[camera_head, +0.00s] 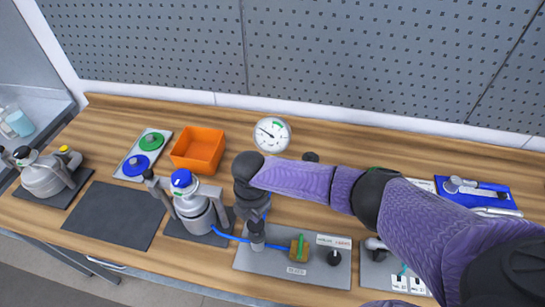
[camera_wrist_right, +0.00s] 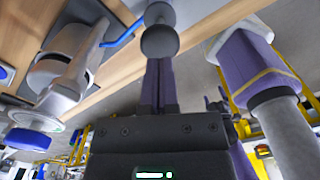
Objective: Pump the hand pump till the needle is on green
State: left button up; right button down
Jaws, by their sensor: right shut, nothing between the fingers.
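The round white gauge (camera_head: 272,135) stands at the back of the bench. Its dark needle points to the upper left, apart from the green band at the top of the dial. The hand pump (camera_head: 257,240) is a grey upright part on a grey base plate (camera_head: 270,264). My right gripper (camera_head: 250,205) is directly above it and hides its upper part. In the wrist view the right fingers (camera_wrist_right: 159,88) are shut with nothing between them, and a dark round knob (camera_wrist_right: 160,41) shows just beyond their tips. Contact is unclear. My left gripper is not in view.
A brass block with a green lever (camera_head: 299,248) and a black knob (camera_head: 334,257) sit right of the pump. An orange bin (camera_head: 198,149) stands behind. The dark mat (camera_head: 115,216) is bare.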

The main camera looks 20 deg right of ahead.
aim_at(256, 227)
jog(key=shift+f+b, duration=2.45)
jog(key=shift+f, duration=0.65)
notch_tip(256, 227, up, 6)
jog(key=p, duration=0.6)
jog(key=shift+r, duration=0.25)
jog(key=shift+f, duration=0.1)
jog(key=shift+s+f+b, duration=0.1)
jog(key=shift+f+b, duration=2.55)
jog(key=shift+f, duration=0.65)
notch_tip(256, 227, up, 7)
jog(key=p, duration=0.6)
jog(key=shift+p, duration=0.4)
jog(key=shift+f, duration=0.25)
